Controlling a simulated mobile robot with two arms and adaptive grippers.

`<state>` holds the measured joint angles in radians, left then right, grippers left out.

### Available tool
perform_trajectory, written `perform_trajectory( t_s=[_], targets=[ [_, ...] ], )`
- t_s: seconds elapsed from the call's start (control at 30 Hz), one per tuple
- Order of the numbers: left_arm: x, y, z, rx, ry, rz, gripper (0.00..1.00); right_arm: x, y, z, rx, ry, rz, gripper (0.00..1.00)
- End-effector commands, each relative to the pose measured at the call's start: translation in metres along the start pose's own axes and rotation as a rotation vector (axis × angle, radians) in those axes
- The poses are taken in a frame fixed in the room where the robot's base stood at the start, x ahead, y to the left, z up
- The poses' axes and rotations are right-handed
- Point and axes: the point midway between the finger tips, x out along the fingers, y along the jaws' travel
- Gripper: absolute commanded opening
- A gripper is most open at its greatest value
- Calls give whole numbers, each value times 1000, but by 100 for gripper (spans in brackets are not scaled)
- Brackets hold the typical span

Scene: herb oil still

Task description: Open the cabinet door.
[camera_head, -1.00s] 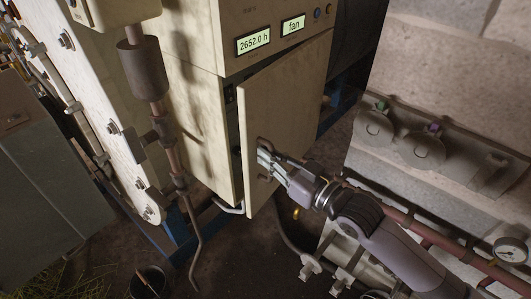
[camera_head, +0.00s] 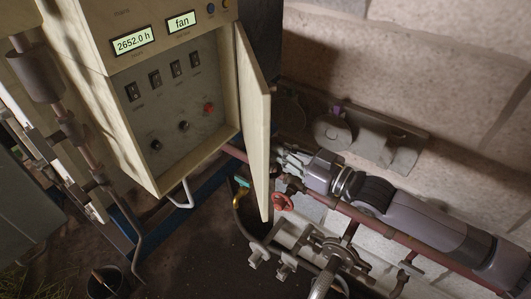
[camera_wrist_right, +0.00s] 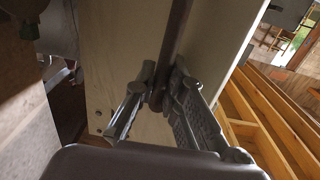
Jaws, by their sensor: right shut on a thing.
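The pale cabinet door (camera_head: 254,115) stands wide open in the head view, hinged at the right of the cabinet (camera_head: 98,100) and seen nearly edge-on. Inside, a grey panel (camera_head: 180,112) shows several switches, dark knobs and a red knob. My right gripper (camera_head: 286,160) is at the door's outer face, its fingertips partly hidden by the door. In the right wrist view, the gripper (camera_wrist_right: 158,97) is shut on the dark bar handle (camera_wrist_right: 177,38) in front of the pale door face (camera_wrist_right: 125,48). My left gripper is not in view.
Right of the door run a reddish pipe (camera_head: 400,235) and a red valve wheel (camera_head: 282,201), close below my right gripper. A block wall (camera_head: 430,70) bounds the right side. A dark bucket (camera_head: 108,283) stands on the floor at lower left.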

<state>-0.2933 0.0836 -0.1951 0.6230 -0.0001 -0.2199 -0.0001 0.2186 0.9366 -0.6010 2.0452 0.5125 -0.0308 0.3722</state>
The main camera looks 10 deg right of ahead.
Motion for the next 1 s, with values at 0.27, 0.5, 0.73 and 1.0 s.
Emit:
perform_trajectory(
  t_s=[0.27,0.5,0.73,1.0],
  targets=[
    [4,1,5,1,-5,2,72,-18,35,-1,-8,-1,-93,0],
    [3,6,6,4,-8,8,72,-32,63,-2,-6,0,-90,0],
    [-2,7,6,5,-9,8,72,-42,90,-4,-8,1,-136,0],
    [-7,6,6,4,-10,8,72,-48,110,-3,-4,2,-200,0]
  ],
)
